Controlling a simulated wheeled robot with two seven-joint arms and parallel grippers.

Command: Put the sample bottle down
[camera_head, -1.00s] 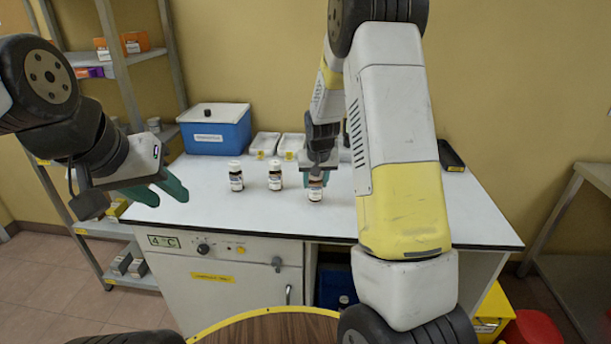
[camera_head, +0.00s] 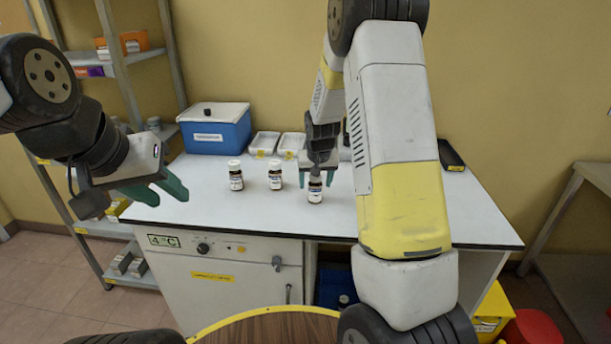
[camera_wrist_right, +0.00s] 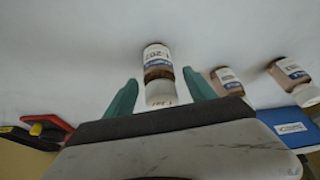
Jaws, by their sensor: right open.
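Three small brown sample bottles with white caps and labels stand upright in a row on the white bench top. The rightmost sample bottle (camera_head: 315,188) is below my right gripper (camera_head: 317,175). In the right wrist view this sample bottle (camera_wrist_right: 158,65) lies between the two green fingertips of my right gripper (camera_wrist_right: 161,95), with gaps at both sides. My right gripper is open. The middle bottle (camera_head: 275,178) and the left bottle (camera_head: 236,176) stand to its left. My left gripper (camera_head: 165,190) is open and empty over the bench's left edge.
A blue box (camera_head: 214,130) with a white lid and white trays (camera_head: 264,143) stand at the back of the bench (camera_head: 400,210). A dark tray (camera_head: 450,156) lies at the back right. Bare bench surface lies in front of the bottles.

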